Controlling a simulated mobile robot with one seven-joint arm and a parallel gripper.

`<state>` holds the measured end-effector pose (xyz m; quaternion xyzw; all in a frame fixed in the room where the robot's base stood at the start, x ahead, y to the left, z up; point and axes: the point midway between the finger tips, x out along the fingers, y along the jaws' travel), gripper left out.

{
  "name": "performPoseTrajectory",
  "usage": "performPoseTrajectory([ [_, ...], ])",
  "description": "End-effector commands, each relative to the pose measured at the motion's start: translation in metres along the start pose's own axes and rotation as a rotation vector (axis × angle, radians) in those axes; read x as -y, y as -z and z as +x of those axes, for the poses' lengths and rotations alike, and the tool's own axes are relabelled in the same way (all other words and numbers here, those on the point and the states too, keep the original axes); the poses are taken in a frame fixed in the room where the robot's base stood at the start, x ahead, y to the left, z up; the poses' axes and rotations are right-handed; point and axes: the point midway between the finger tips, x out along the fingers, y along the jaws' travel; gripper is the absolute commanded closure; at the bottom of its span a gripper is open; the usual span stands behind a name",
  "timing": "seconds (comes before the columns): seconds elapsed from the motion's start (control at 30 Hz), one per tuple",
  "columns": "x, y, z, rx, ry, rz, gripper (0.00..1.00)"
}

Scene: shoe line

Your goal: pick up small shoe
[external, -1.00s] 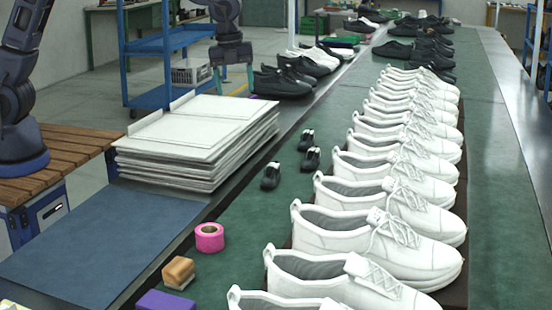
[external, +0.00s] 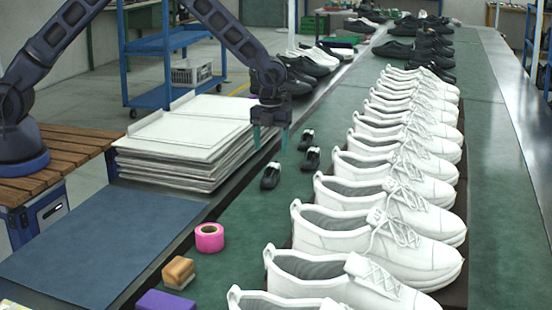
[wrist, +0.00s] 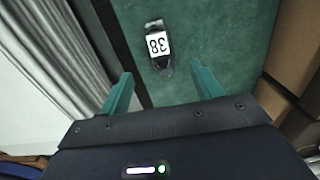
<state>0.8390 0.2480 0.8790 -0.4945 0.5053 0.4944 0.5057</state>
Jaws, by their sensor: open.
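Three small black shoes with white patches lie on the green belt in the external view: a front one (external: 270,176), a middle one (external: 312,159) and a back one (external: 306,139). My gripper (external: 270,137) is open and empty, pointing down above the belt, close to the small shoes. In the wrist view, one small shoe (wrist: 158,48) with a white "38" label lies ahead between the two green fingertips (wrist: 163,82), apart from them. The other small shoes do not show in the wrist view.
A stack of white boards (external: 196,150) stands just left of my gripper. A row of large white shoes (external: 385,240) runs along the right. A pink tape roll (external: 209,238), a brown block (external: 178,272) and a purple block (external: 166,301) lie at the front.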

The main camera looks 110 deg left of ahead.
Motion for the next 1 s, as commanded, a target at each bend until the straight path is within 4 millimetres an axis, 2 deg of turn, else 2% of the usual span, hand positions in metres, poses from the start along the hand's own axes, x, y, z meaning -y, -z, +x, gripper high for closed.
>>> performPoseTrajectory([
  [0.1, 0.000, 0.001, 0.019, -0.002, -0.003, 0.000, 0.35],
  [0.43, 0.000, 0.001, 0.043, -0.001, -0.002, 0.000, 0.35],
  [0.7, 0.001, 0.001, 0.079, 0.000, -0.002, 0.000, 0.35],
  [1.0, 0.001, 0.000, 0.084, 0.000, 0.000, -0.001, 0.37],
])
